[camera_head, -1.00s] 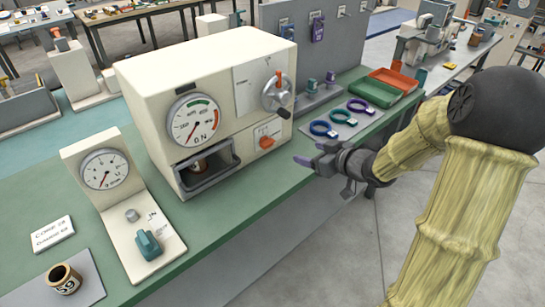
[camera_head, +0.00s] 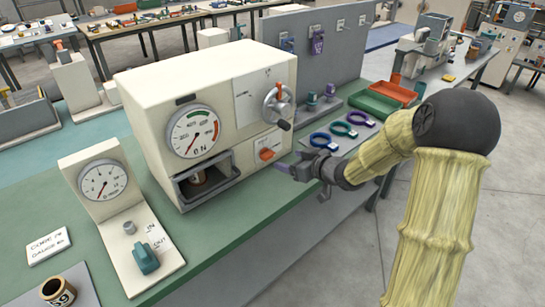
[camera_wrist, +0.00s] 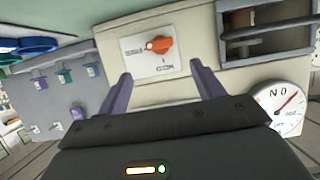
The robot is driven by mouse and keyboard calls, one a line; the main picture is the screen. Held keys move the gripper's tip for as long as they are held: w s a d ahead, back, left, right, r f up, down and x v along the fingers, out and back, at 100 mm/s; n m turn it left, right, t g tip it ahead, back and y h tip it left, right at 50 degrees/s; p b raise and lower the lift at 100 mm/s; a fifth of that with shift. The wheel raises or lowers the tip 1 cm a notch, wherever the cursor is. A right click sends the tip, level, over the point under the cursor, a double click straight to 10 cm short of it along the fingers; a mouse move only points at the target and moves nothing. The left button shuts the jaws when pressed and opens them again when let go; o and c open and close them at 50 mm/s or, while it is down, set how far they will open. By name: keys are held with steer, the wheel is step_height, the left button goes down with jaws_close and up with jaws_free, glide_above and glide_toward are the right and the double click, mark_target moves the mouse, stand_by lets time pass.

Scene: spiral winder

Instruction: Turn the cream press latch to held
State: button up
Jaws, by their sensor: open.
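The cream press (camera_head: 205,90) stands on the green bench. Its orange latch (camera_head: 267,154) sits on a small white plate low on the front, right of the opening. In the wrist view the latch (camera_wrist: 160,44) lies ahead, between the fingers in the picture, its narrow end pointing left towards one of two labels too small to read surely. My gripper (camera_head: 294,165) is open and empty, in front of and right of the latch, apart from it. In the wrist view its two purple fingers (camera_wrist: 162,78) stand wide apart.
A lever knob (camera_head: 278,105) juts out above the latch. The press opening holds a dark tray (camera_head: 208,188). Several coloured rings (camera_head: 342,129) lie on a plate to the right, with red and green trays (camera_head: 395,92) behind. A smaller gauge stand (camera_head: 105,185) is at the left.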

mark_target(270, 155)
steer(key=x, duration=0.9)
steer(key=shift+w+a+f, duration=0.1)
steer(key=shift+w+a, duration=0.05)
steer(key=shift+w, duration=0.05)
steer(key=shift+c, duration=0.2)
steer(key=c, duration=0.9)
